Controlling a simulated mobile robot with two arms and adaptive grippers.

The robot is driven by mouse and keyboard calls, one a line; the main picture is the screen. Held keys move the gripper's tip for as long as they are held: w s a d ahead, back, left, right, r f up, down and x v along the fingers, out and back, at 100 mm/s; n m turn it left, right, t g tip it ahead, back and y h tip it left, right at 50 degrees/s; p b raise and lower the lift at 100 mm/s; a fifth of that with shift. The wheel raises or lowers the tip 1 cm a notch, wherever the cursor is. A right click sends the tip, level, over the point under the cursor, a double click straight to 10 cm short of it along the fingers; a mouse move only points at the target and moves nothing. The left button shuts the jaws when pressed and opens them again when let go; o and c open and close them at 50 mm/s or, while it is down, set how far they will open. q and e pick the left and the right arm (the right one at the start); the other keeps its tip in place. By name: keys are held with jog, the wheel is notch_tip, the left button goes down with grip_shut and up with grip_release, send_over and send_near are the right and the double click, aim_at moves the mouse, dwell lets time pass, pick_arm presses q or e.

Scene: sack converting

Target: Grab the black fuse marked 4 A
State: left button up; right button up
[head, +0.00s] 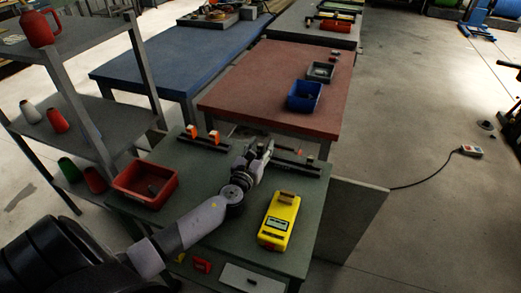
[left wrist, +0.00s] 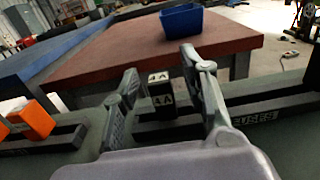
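The black fuse marked 4 A (left wrist: 160,91) stands upright on a dark rail on the green bench, its pale lettering facing me in the left wrist view. The rail (left wrist: 248,118) carries the label FUSES. My left gripper (left wrist: 165,88) is open, with one finger on each side of the fuse and visible gaps beside it. I cannot tell how far ahead of the fingertips the fuse is. In the head view my left gripper (head: 261,150) is over the rail area and hides the fuse. My right gripper is not in view.
Orange-and-white pieces (left wrist: 30,118) stand on a rail to the left. The green bench also holds a red bin (head: 163,198) and a yellow device (head: 279,221). A red-topped table (head: 275,85) with a blue bin (head: 305,97) stands behind. Shelves stand at left.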

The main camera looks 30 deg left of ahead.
pick_arm(q)
jog(key=shift+c, duration=0.4)
grip_shut()
